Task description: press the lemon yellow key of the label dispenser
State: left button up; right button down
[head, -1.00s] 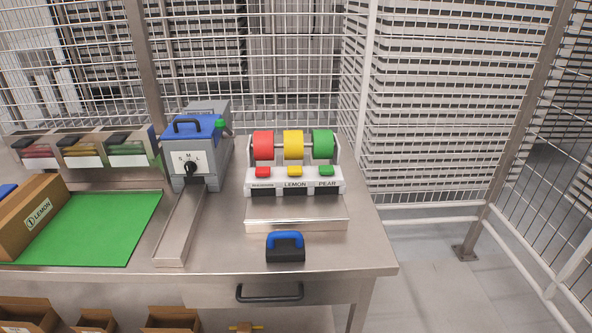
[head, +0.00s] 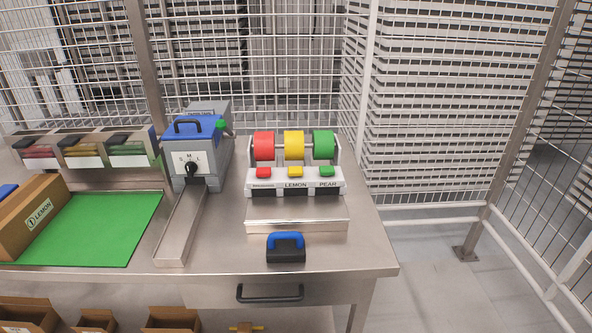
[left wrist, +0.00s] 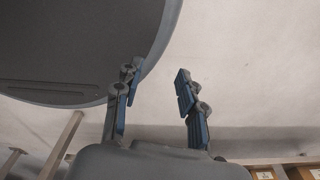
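The label dispenser (head: 258,187) stands on the right part of the steel table in the head view. It carries a red, a yellow and a green roll, with a key of matching colour below each. The lemon yellow key (head: 295,171) is the middle one, above the word LEMON, and nothing covers it. My left gripper (left wrist: 158,85) shows only in the left wrist view. Its two fingers are apart with nothing between them, and it is away from the dispenser. My right gripper is in neither view.
A grey machine with a blue lid (head: 192,150) and a chute (head: 182,226) stands left of the dispenser. A blue-handled black tool (head: 286,248) sits in front. A green mat (head: 95,228) and a cardboard box marked LEMON (head: 32,214) lie left. Wire fencing closes the back.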

pick_arm(q)
grip_shut()
dwell(1.2)
